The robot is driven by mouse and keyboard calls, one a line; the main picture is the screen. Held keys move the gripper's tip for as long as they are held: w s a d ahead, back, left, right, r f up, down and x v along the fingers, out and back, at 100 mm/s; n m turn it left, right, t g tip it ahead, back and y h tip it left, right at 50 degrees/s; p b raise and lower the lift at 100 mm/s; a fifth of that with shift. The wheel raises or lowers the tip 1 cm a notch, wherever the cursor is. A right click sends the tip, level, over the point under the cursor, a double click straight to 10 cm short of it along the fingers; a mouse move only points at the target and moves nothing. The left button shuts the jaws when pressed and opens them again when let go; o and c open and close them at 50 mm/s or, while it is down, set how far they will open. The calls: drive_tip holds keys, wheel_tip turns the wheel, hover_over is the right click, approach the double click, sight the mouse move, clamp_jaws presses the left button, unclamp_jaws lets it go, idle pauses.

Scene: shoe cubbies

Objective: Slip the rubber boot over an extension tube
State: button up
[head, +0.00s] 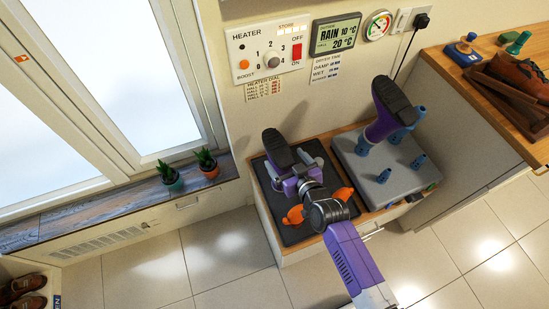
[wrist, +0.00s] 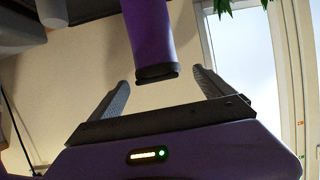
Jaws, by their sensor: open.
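One purple rubber boot (head: 277,149) is sole up over the black mat on the left of the low cabinet. Its purple shaft (wrist: 150,30) shows between my fingers in the wrist view, with clear space on both sides. A second purple boot (head: 388,122) is sole up and tilted on the grey dryer (head: 372,195). Short blue tubes (head: 418,162) stand bare on the dryer.
Orange items (head: 294,215) lie on the black mat (head: 296,236) beside my wrist. Potted plants (head: 206,163) stand on the windowsill at left. A wooden counter (head: 462,82) with a brown shoe (head: 522,75) is at right. The wall heater panel (head: 268,50) is behind. The floor in front is clear.

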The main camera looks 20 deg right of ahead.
sight(282, 154)
drive_tip(key=x, duration=0.6)
drive_tip(key=c, duration=1.6)
drive_tip(key=shift+d, duration=0.1)
drive_tip(key=shift+c, duration=1)
drive_tip(key=shift+r, duration=0.15)
